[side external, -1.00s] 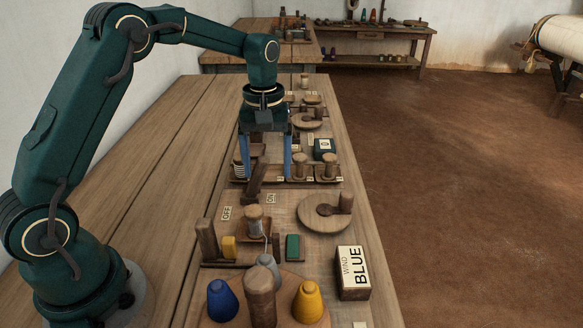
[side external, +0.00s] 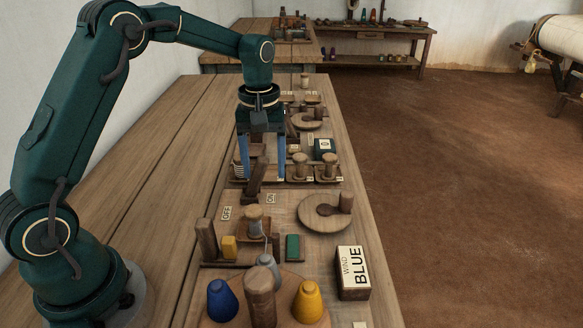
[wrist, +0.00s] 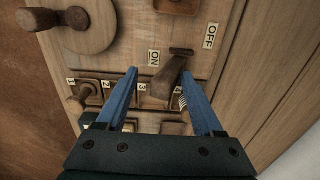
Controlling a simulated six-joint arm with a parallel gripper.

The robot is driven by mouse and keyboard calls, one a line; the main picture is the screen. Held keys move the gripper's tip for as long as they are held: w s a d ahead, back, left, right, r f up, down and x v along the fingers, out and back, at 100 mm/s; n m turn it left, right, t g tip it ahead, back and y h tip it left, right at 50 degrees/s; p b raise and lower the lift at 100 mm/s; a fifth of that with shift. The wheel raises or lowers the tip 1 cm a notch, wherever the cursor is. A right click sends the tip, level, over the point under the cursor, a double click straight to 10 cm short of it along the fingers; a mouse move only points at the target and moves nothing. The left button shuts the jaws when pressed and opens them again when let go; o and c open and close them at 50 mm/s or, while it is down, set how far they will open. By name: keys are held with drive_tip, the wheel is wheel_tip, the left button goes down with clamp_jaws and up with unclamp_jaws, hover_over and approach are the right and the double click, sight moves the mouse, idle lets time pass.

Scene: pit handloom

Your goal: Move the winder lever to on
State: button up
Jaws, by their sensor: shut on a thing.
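The winder lever (side external: 254,183) is a dark wooden handle rising from a plate on the board. In the wrist view the lever (wrist: 166,80) stands between the ON label (wrist: 154,57) and the OFF label (wrist: 211,35), its end nearer the ON side. The ON label (side external: 271,198) and OFF label (side external: 226,213) also show in the side view. My gripper (side external: 263,178) points down at the lever. In the wrist view my gripper (wrist: 159,74) has a blue finger on each side of the handle and is shut on it. The exact contact is hard to see.
A wooden disc with a peg (side external: 325,212) lies right of the lever. Spools on a numbered rack (side external: 300,166) stand close beside my right finger. Blue (side external: 222,300) and yellow (side external: 307,302) cones and a WIND BLUE block (side external: 352,273) are nearer the camera. The left bench is clear.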

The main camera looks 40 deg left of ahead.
drive_tip(key=shift+r, duration=3.25)
drive_tip(key=s+d+r+m+t, duration=0.3)
drive_tip(key=s+d+r, duration=0.1)
drive_tip(key=s+r, duration=0.45)
drive_tip(key=s+d+f+m+t, duration=0.2)
drive_tip(key=s+f+m, duration=0.4)
drive_tip(key=s, duration=0.3)
drive_tip(key=shift+s+f+t, duration=0.2)
drive_tip(key=shift+s+t, duration=0.1)
drive_tip(key=shift+s, duration=0.1)
